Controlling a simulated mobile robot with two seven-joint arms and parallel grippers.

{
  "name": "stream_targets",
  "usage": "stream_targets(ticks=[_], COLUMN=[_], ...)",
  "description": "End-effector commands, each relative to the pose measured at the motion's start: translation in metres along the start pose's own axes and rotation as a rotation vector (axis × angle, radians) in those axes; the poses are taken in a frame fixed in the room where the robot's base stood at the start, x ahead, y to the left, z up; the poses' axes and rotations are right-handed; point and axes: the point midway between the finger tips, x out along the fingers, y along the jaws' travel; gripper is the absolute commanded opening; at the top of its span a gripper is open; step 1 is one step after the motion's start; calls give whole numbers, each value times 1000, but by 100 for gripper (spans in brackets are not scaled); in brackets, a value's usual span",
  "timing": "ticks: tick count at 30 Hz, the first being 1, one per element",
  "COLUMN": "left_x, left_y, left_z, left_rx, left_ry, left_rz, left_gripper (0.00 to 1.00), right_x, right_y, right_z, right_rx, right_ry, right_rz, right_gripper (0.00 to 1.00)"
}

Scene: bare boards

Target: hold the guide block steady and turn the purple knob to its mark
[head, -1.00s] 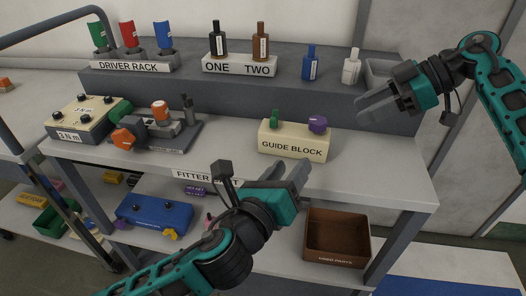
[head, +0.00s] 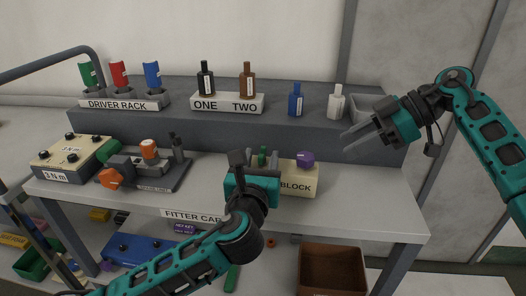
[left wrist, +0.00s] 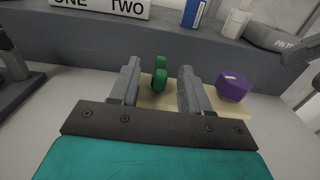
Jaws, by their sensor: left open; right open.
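The cream guide block (head: 300,180) stands on the cart top, its left part hidden behind my left gripper (head: 262,162). It also shows in the left wrist view (left wrist: 208,100). The purple knob (head: 305,159) sits on its right end; in the left wrist view the knob (left wrist: 234,88) has a small pale patch on top. A green knob (left wrist: 159,76) stands on the block between the open fingers of my left gripper (left wrist: 160,84), with gaps on both sides. My right gripper (head: 349,144) is open and empty, to the right of the purple knob and apart from it.
A raised shelf behind holds the driver rack (head: 125,104), the ONE TWO stand (head: 228,103), a blue bottle (head: 296,103) and a white bottle (head: 335,105). An orange-knobbed fixture (head: 150,172) stands left of the block. The cart top at front right is clear.

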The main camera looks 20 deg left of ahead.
Motion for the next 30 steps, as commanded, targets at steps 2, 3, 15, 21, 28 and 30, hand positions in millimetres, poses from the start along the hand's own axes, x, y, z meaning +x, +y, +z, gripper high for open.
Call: stream_targets(ticks=[2,3,15,21,28,30], left_x=[14,19,37,37,37,37], left_y=[0,0,0,0,0,0], left_z=[1,1,0,0,0,0], left_rx=[-1,-2,-3,-3,-2,-2], left_ry=[-2,-1,0,0,0,0], left_rz=[2,2,-1,-1,-1,-1], left_gripper=[47,47,47,40,18,11], right_x=[0,0,0,0,0,0], right_y=[0,0,0,0,0,0], right_z=[0,0,0,0,0,0], right_rx=[0,0,0,0,0,0], right_ry=[0,0,0,0,0,0], right_rz=[0,0,0,0,0,0], right_gripper=[43,43,43,43,43,43])
